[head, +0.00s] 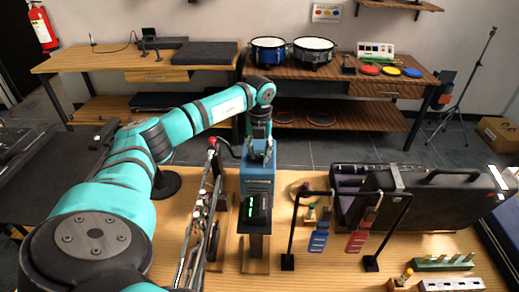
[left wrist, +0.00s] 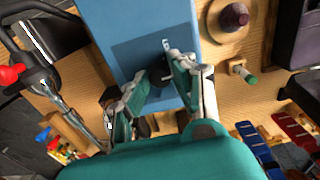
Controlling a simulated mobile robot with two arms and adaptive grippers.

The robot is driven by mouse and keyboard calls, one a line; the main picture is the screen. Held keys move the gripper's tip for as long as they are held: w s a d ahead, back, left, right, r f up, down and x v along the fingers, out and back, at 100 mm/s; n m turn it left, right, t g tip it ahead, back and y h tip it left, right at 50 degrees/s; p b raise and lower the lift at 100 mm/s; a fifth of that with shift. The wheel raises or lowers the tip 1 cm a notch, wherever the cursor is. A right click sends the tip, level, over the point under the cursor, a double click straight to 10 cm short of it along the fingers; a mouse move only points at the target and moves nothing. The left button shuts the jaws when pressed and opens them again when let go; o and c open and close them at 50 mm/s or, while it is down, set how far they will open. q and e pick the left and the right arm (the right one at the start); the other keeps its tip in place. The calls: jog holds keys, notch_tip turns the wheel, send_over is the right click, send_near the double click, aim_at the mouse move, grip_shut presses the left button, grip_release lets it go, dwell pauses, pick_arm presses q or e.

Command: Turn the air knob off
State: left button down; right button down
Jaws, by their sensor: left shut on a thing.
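A blue box-shaped device (head: 257,180) with a green lit display (head: 255,206) stands on a dark post and a wooden base on the front table. Its blue top (left wrist: 143,30) fills the upper middle of the left wrist view, with a small white mark on it. A dark round knob (left wrist: 161,80) sits on this top. My left gripper (head: 260,152) points down onto the device from above. In the left wrist view its fingers (left wrist: 163,75) are shut on the knob from both sides and hide part of it. My right gripper is not in view.
A metal instrument with a red knob (left wrist: 9,75) stands close left of the device. To the right are a black frame with hanging blue (head: 319,240) and red (head: 357,240) pieces, and a black case (head: 440,205). Drums (head: 314,50) stand on the back bench.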

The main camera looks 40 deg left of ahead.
aim_at(260, 154)
pick_arm(q)
jog(key=c, duration=1.1)
grip_release()
notch_tip(260, 154, up, 12)
jog(key=shift+r, duration=0.15)
